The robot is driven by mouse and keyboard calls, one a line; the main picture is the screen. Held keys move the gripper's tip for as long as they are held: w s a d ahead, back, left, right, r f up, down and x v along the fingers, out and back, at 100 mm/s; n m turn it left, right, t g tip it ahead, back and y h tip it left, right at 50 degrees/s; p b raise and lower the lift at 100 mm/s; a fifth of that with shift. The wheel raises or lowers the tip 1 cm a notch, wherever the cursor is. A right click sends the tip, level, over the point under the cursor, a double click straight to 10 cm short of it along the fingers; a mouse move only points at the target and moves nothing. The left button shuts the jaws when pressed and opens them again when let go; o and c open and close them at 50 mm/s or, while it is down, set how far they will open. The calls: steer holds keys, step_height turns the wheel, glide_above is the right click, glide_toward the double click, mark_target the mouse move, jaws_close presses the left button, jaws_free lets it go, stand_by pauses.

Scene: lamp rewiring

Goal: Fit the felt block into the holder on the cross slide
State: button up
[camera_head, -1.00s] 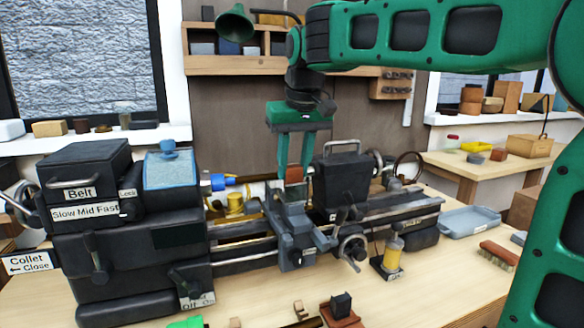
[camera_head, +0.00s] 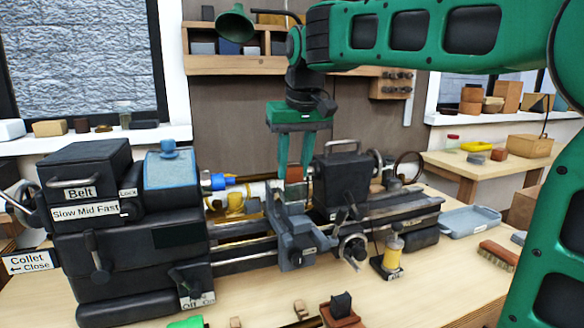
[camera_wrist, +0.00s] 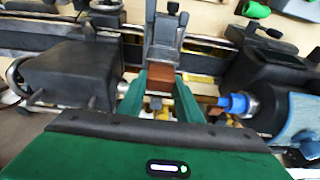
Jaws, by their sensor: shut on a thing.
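My gripper (camera_head: 295,174) is shut on the felt block (camera_head: 294,173), a small reddish-brown block that shows between the fingertips. In the wrist view the felt block (camera_wrist: 165,81) sits between the green fingers of my gripper (camera_wrist: 161,78). The cross slide (camera_head: 287,225) is the dark grey part at the middle of the lathe bed, just below the block. In the wrist view the cross slide's grey holder part (camera_wrist: 163,48) lies right beyond the block. I cannot tell whether block and holder touch.
The black headstock (camera_head: 125,240) with its blue cover stands left, the black tailstock (camera_head: 341,182) right of my gripper. A blue and white workpiece (camera_head: 222,182) points toward the gripper. An oiler (camera_head: 392,252), brush (camera_head: 498,255) and grey tray (camera_head: 468,219) are at the right.

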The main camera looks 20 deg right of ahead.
steer(key=shift+f, duration=1.15)
stand_by(0.7)
steer(key=o, duration=1.1)
steer(key=v, duration=1.1)
steer(key=s+d+f+m+g+h, duration=0.1)
steer(key=s+d+f+m, duration=0.1)
steer(key=s+d+f, duration=0.4)
steer(key=s+d+f+m+g, duration=0.1)
steer(key=s+d+f, duration=0.3)
steer(key=d+f, duration=0.4)
steer(key=s+d+f+m, duration=0.1)
steer(key=s+f, duration=0.4)
steer(key=s, duration=0.1)
steer(key=s+d+f+m+g, duration=0.1)
steer(key=s+f, duration=0.5)
steer(key=s+d+f+m+y, duration=0.1)
steer(key=s+f, duration=0.5)
steer(key=shift+d+f, duration=0.1)
steer(key=shift+d, duration=0.15)
